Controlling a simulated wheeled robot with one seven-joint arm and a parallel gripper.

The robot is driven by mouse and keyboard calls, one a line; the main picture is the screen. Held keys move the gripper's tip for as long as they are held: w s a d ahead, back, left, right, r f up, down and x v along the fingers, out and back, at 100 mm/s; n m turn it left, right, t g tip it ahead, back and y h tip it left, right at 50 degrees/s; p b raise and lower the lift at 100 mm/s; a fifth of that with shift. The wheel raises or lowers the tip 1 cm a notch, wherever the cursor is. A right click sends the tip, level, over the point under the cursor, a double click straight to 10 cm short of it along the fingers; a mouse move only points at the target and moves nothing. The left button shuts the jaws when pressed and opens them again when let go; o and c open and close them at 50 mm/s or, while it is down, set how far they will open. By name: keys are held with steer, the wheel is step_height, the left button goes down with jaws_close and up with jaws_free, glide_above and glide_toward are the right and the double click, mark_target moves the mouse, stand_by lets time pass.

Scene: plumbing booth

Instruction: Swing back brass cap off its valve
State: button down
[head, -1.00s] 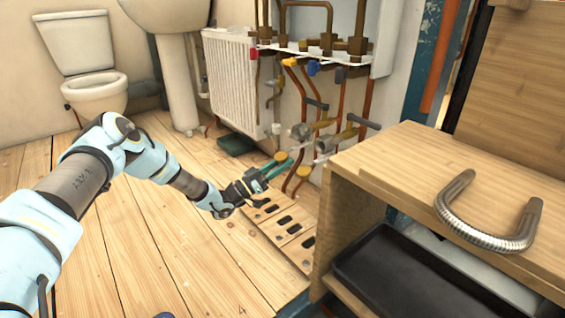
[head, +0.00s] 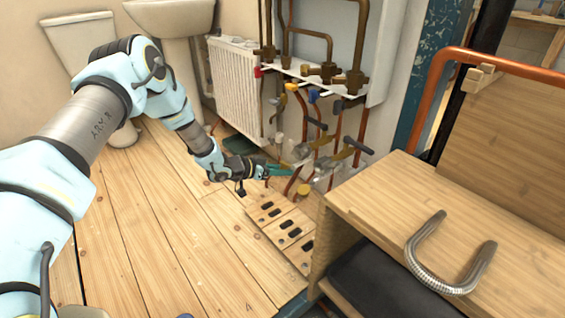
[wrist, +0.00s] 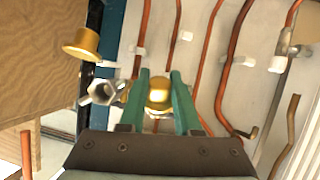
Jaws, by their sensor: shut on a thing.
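My gripper (head: 284,170) reaches low toward the pipework by the wall. In the wrist view its two teal fingers (wrist: 164,88) are closed on the sides of a rounded brass cap (wrist: 158,92). In the head view this cap is hidden at the fingertips. A second brass cap (wrist: 82,42) is to the left in the wrist view, apart from the fingers; it appears as a yellow disc (head: 303,190) right of and below the fingertips. A metal hex-ended fitting (wrist: 100,93) is just left of the fingers. I cannot tell whether the gripped cap touches its valve.
Copper pipes (head: 337,130) and lever valves (head: 345,152) crowd the wall beyond my gripper. A wooden bench (head: 400,200) with a bent hose (head: 430,275) stands at right. Slotted boards (head: 285,230) lie below. A radiator (head: 238,88) is behind; the left floor is open.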

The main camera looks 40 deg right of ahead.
steer(key=r+y+p, duration=0.1)
steer(key=p, duration=0.1)
steer(key=r+y+p, duration=0.1)
steer(key=y+p, duration=0.1)
steer(key=p, duration=0.1)
steer(key=shift+d+t+p, duration=0.2)
steer(key=shift+t+p, duration=0.1)
steer(key=shift+d+y+p, duration=0.1)
steer(key=shift+y+p, duration=0.5)
steer(key=shift+p, duration=0.15)
steer(key=shift+f, duration=0.1)
steer(key=c, duration=0.6)
jaws_free()
steer(key=shift+d, duration=0.1)
steer(key=p+v, duration=0.2)
steer(key=v, duration=0.9)
steer(key=shift+n, duration=0.3)
